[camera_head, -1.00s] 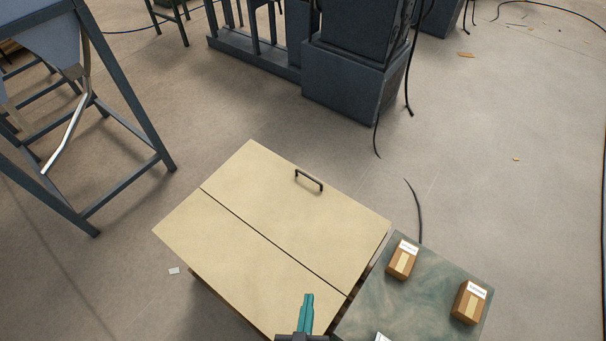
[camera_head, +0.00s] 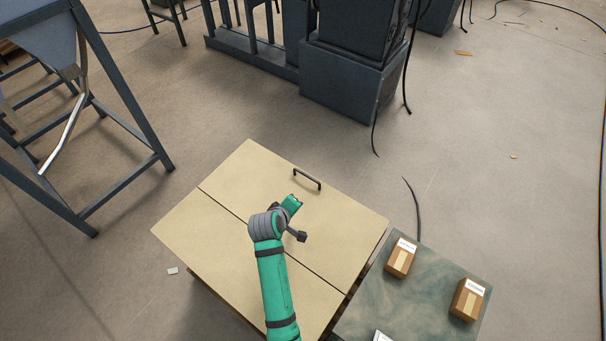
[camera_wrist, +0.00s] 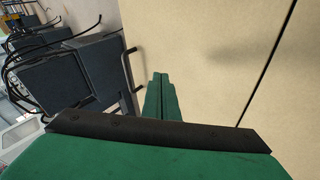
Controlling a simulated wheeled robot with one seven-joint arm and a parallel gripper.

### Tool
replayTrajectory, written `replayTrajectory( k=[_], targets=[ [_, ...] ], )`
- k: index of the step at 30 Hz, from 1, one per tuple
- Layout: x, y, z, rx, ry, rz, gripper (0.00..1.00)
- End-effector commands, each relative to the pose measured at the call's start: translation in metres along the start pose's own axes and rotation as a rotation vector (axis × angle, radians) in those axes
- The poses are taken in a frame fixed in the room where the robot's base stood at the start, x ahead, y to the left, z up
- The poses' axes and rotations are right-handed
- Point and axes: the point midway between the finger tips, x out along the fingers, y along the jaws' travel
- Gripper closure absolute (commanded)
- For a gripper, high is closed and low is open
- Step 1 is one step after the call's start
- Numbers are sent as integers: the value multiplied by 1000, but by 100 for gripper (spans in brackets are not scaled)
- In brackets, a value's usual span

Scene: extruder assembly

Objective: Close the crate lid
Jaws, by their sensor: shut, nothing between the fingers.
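The pale wooden crate (camera_head: 185,222) stands on the floor, its top covered by two flat panels with a thin dark seam between them. The far panel, the lid (camera_head: 248,170), lies flat and carries a dark bar handle (camera_head: 307,179). In the wrist view the lid (camera_wrist: 205,75) fills the middle, with the handle (camera_wrist: 131,70) at its left edge. My gripper (camera_head: 294,200) is above the lid, just short of the handle. Its green fingers (camera_wrist: 160,78) are together and empty. The crate's inside is hidden.
A green-grey table (camera_head: 375,300) stands close to the crate's right, with two small cardboard boxes (camera_head: 401,258) (camera_head: 468,300) on it. A blue-grey metal frame (camera_head: 120,110) stands at left, and dark machinery (camera_head: 350,80) stands behind. Floor around the crate's left is mostly clear.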

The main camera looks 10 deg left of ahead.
Motion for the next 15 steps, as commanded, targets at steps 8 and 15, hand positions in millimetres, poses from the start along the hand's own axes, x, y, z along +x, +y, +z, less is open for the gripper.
replayTrajectory(
  k=[8, 15],
  targets=[
    [-18, 63, -66, -144, -127, -5, 100],
    [-30, 87, -84, -190, -185, -12, 100]
  ],
)
